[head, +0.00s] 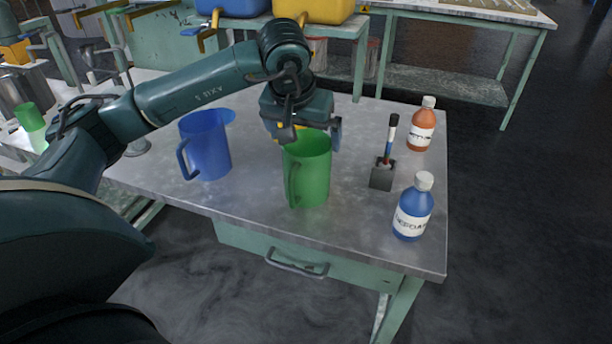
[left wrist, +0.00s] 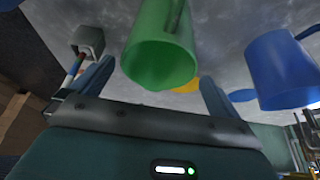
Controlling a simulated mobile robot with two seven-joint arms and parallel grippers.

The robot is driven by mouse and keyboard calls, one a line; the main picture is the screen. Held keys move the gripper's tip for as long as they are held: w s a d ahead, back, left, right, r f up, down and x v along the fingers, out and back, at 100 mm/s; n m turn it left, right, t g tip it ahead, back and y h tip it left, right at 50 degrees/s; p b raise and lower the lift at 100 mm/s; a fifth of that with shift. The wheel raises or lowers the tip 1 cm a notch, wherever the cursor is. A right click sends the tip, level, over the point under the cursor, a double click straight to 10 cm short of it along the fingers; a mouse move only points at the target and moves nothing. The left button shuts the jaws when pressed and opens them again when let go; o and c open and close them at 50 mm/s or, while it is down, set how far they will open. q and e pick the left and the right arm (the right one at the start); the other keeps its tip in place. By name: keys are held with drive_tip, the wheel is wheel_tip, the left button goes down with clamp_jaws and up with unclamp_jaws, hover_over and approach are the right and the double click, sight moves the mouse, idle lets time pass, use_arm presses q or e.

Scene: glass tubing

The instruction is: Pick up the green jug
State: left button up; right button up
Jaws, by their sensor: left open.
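The green jug (head: 309,177) stands upright near the front edge of the grey table, its handle facing the front left. My left gripper (head: 305,135) is open just above and behind the jug's rim. In the left wrist view the green jug (left wrist: 162,45) appears between the two fingers of my left gripper (left wrist: 155,85), with its open mouth toward the camera. Whether the fingers touch the jug cannot be told. My right gripper is not in view.
A blue jug (head: 205,146) stands left of the green one. To the right are a holder (head: 382,175) with a marker-like item, a blue bottle (head: 413,209) and an orange bottle (head: 421,128). The tabletop (head: 260,216) is bare between the jugs.

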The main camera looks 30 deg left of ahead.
sight(307, 150)
use_arm(q)
drive_tip(key=x, duration=0.5)
drive_tip(key=shift+s+f, duration=0.15)
drive_tip(key=shift+f, duration=0.1)
drive_tip(key=shift+r, duration=0.1)
drive_tip(key=c, duration=1.1)
